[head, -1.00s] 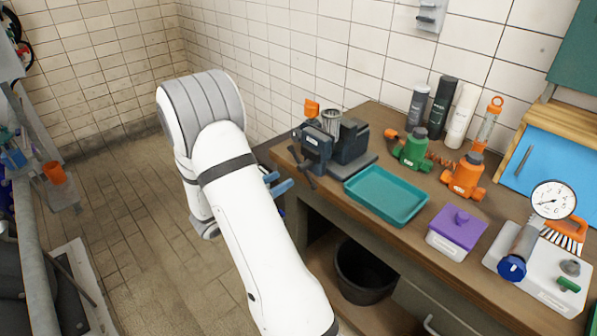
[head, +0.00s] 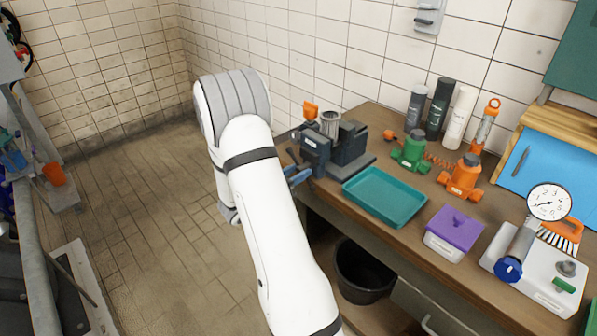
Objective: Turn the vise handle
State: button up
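The dark vise (head: 335,146) stands at the left end of the wooden bench, with a metal cylinder (head: 330,122) between its jaws. The vise handle (head: 293,156) is a dark bar on the vise's near left face, partly hidden now. My gripper (head: 299,177) shows as blue fingers just below and in front of the handle, at the bench edge. My white arm hides the rest of it. I cannot tell whether the fingers touch the handle or how far apart they are.
A teal tray (head: 385,198) lies right of the vise. A green valve (head: 411,152), an orange valve (head: 463,178) and a purple-lidded box (head: 454,232) stand further right. A black bucket (head: 362,272) sits below the bench. The floor to the left is clear.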

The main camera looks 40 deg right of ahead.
jog(key=c, duration=0.7)
grip_shut()
jog(key=shift+s+f, duration=0.1)
jog(key=shift+f, duration=0.1)
dwell(0.5)
jog(key=o, duration=0.5)
grip_release()
jog(key=o, duration=0.5)
jog(key=shift+r, duration=0.15)
jog(key=shift+a, duration=0.1)
jog(key=a, duration=0.4)
jog(key=a+b, duration=0.1)
jog(key=a, duration=0.2)
jog(key=shift+s+a, duration=0.2)
jog(key=shift+a, duration=0.15)
jog(key=shift+c, duration=0.6)
